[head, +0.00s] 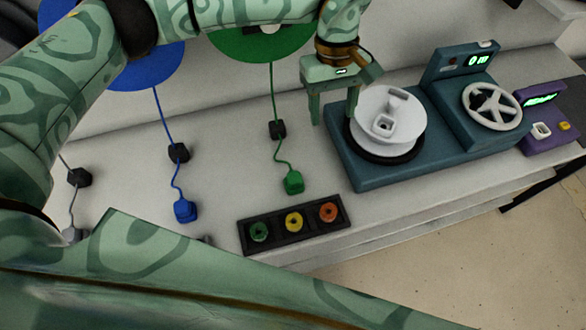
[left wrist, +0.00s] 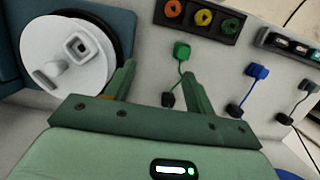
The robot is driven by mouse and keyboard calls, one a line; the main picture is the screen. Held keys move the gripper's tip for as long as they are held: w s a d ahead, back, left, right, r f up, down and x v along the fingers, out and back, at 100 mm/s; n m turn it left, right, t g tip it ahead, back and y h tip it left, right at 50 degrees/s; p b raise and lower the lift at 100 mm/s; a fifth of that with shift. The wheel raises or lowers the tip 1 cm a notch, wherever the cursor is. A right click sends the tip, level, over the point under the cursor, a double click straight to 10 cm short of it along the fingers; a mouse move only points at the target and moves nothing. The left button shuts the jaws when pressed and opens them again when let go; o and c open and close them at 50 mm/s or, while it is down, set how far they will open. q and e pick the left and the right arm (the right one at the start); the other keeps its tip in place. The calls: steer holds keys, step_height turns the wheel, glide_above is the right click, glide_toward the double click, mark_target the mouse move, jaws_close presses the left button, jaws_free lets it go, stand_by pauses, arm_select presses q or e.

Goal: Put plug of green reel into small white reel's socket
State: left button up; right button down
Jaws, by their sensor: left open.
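The green reel (head: 262,40) is at the top of the head view, partly hidden by my left arm. Its cord runs down through a black block (head: 277,129) to the green plug (head: 293,182) on the counter. The small white reel (head: 390,122) sits on a black ring on the teal machine, with a square socket (head: 383,124) and an upright post on top. In the left wrist view the socket (left wrist: 77,47) and the green plug (left wrist: 182,50) both show. My left gripper (head: 333,112) is open and empty, just left of the white reel. My right gripper is not in view.
A black tray (head: 276,239) with green, yellow and orange rings lies in front of the green plug. A blue plug (head: 185,210) and a grey plug (head: 73,235) lie to the left. The teal machine (head: 375,178) has a white handwheel (head: 492,107); a purple device (head: 548,118) stands right.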

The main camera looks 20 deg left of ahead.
arm_select(q)
glide_above(294, 176)
step_height(294, 176, down, 7)
step_height(294, 176, down, 14)
steer(key=b, duration=0.8)
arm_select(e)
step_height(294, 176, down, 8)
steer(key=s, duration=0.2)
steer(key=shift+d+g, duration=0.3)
arm_select(q)
steer(key=shift+r, duration=0.1)
steer(key=c, duration=0.8)
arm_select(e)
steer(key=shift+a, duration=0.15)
arm_select(q)
steer(key=shift+c, duration=0.2)
steer(key=shift+r, duration=0.1)
